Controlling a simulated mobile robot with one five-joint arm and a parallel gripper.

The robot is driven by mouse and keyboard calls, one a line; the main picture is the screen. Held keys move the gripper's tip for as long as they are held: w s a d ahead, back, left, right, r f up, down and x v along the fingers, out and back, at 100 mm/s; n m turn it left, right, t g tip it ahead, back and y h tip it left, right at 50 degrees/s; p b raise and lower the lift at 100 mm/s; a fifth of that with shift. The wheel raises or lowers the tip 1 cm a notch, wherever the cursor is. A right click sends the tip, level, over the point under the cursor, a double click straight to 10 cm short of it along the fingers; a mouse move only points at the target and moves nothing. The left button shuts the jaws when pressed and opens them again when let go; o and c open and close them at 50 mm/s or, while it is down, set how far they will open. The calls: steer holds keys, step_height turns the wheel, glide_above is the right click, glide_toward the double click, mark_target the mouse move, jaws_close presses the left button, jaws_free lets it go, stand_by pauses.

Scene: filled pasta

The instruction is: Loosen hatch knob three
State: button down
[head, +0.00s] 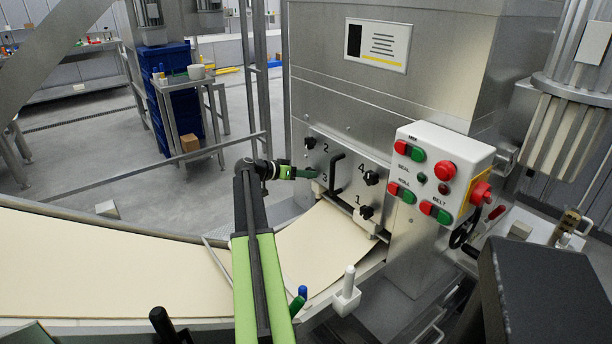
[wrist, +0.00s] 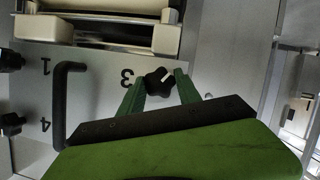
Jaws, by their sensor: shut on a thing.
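The hatch is a grey metal plate (head: 345,160) with a black handle (head: 335,176) and numbered knobs. Knob three (wrist: 159,82) is a black lobed knob beside the printed 3, with a white mark on its face. My gripper (wrist: 160,84) has its two green fingers on either side of the knob and is shut on it. In the head view my gripper (head: 316,174) reaches the left edge of the hatch and hides knob three. The wrist view is upside down, with the handle (wrist: 62,105) left of the knob.
Knob two (head: 310,143), knob four (head: 371,178) and knob one (head: 366,212) stand out from the hatch. A control box (head: 443,150) with red and green buttons is at the right. A cream dough sheet (head: 330,245) runs below the hatch.

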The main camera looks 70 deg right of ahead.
steer(key=shift+s+n+g+y+b, duration=0.1)
steer(key=shift+n+g+y+b, duration=0.2)
steer(key=shift+n+g, duration=0.45)
steer(key=c, duration=0.9)
jaws_free()
steer(key=shift+o, duration=0.2)
steer(key=p+v, duration=0.5)
steer(key=v, duration=1.2)
steer(key=shift+a+p, duration=0.25)
steer(key=shift+p, duration=0.05)
steer(key=shift+r, duration=0.2)
